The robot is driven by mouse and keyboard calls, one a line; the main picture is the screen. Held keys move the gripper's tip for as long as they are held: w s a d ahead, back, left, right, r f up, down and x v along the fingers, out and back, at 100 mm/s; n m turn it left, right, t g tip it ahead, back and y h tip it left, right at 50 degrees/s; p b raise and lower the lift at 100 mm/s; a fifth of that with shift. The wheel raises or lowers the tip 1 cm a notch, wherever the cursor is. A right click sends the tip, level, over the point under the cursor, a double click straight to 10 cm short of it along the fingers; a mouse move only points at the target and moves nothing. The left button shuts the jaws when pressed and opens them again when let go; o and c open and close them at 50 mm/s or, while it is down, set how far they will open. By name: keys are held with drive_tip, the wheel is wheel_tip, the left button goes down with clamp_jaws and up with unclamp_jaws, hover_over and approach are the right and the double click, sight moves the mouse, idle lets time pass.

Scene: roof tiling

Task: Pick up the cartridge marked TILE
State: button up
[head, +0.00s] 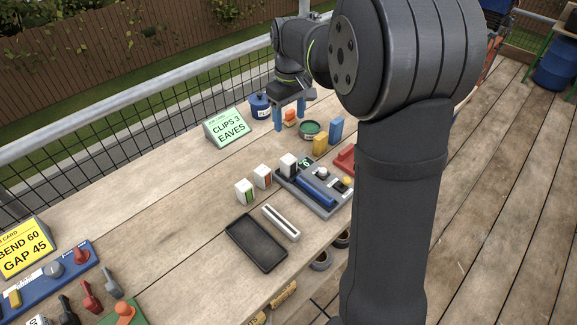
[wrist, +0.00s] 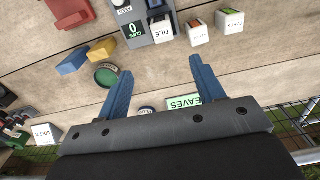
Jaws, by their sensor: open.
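The white cartridge marked TILE (wrist: 163,31) stands upright at the edge of a grey console in the wrist view, its lettering upside down. In the head view it appears to be the white block (head: 288,162) at the console's left corner. Two similar white cartridges (wrist: 197,33) and (wrist: 229,20) stand beside it, apart from it; the farther one's label is hard to read. My gripper (wrist: 161,68) has its two blue fingers spread wide with nothing between them. In the head view my gripper (head: 289,114) is farther back on the table, apart from the TILE cartridge.
The grey console (head: 318,196) has a green display reading 0. A green tin (head: 309,128), yellow block (head: 320,144) and blue block (head: 336,129) stand near my gripper. A green sign (head: 228,128) and blue tin (head: 260,105) are by the railing. An empty black tray (head: 256,243) lies in front.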

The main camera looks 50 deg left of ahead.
sight(288, 158)
wheel_tip(288, 158, down, 12)
drive_tip(key=shift+s+f, duration=0.15)
drive_tip(key=shift+f, duration=1.2)
drive_tip(key=shift+s+f, duration=0.1)
drive_tip(key=shift+f, duration=1.25)
drive_tip(key=c, duration=1.1)
